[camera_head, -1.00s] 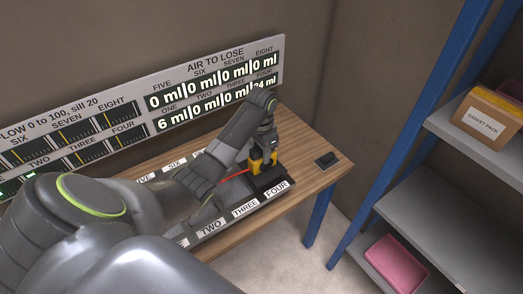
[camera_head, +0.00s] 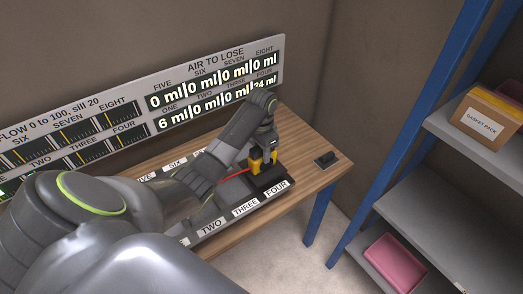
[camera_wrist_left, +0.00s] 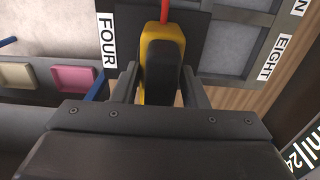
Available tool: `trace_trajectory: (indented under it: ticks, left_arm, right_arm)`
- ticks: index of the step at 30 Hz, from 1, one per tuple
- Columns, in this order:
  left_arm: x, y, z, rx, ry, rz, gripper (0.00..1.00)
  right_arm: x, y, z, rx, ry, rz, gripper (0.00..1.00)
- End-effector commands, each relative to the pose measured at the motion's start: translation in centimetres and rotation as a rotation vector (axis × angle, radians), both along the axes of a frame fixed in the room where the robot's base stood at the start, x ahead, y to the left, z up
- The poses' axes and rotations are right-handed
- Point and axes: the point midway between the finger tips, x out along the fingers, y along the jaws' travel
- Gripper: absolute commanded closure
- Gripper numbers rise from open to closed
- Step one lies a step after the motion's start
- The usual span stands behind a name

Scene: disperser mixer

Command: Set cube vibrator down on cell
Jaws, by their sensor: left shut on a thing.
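The cube vibrator (camera_head: 256,161) is a small yellow and black block with a red cord. My left gripper (camera_head: 267,155) is shut on it, over the dark cell marked FOUR (camera_head: 270,181) at the right end of the tray. In the left wrist view, the vibrator (camera_wrist_left: 154,40) sits between the two fingers (camera_wrist_left: 160,85), with its red cord at the top. The dark cell surface (camera_wrist_left: 195,25) shows behind it. I cannot tell whether the vibrator touches the cell. My right gripper is not in view.
The labelled tray (camera_head: 213,228) lies on a wooden table (camera_head: 310,150). A display board (camera_head: 215,75) stands behind. A shelf with a carton (camera_head: 488,120) and a pink bin (camera_head: 395,263) stands right.

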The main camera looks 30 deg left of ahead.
Motion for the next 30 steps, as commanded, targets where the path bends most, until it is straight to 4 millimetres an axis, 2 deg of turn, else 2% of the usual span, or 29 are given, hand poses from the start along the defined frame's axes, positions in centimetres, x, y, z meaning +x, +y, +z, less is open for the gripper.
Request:
trace_trajectory:
  ticks: [30]
  left_arm:
    - [0.1, 0.0, -1.9, 0.001, -0.004, -0.001, 1.0]
  right_arm:
    - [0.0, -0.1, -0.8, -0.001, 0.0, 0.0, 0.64]
